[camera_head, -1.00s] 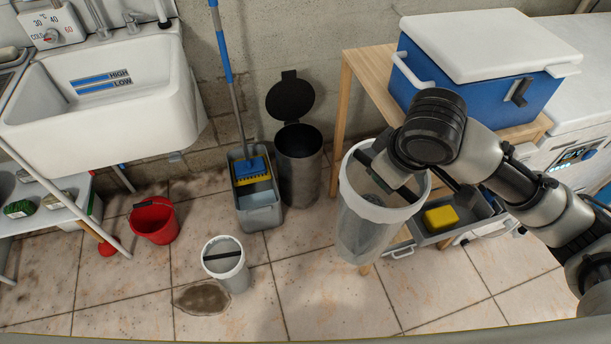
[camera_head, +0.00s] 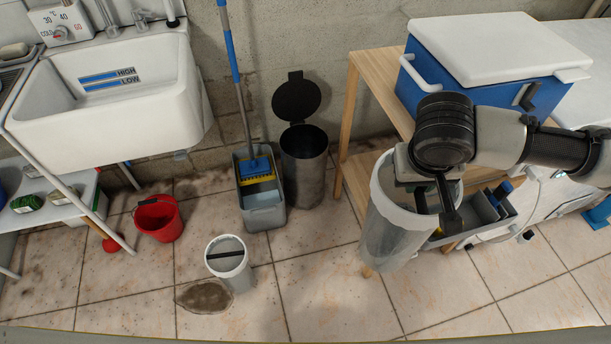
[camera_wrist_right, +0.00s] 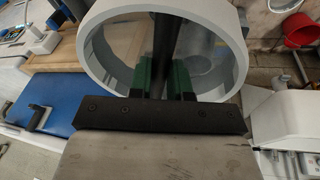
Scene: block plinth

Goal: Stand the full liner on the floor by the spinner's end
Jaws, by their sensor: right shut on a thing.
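The liner (camera_head: 392,232) is a pale, see-through bin with a white rim and a dark bar across its mouth. My right gripper (camera_head: 426,184) is shut on that bar. In the right wrist view the green fingertips (camera_wrist_right: 166,78) press the bar from both sides, inside the round grey rim (camera_wrist_right: 100,55). The liner leans in the head view and seems held off the floor, in front of the wooden stand. How full it is cannot be told. A white machine (camera_head: 550,205), likely the spinner, stands at right, partly behind my arm. My left gripper is out of view.
A blue cooler (camera_head: 420,98) with a white lid tops the wooden stand (camera_head: 372,68). A grey tray (camera_head: 507,212) lies behind the liner. A small grey bin (camera_head: 228,262), mop bucket (camera_head: 262,218), black pedal bin (camera_head: 303,175) and red bucket (camera_head: 158,220) stand left. Front-right floor is clear.

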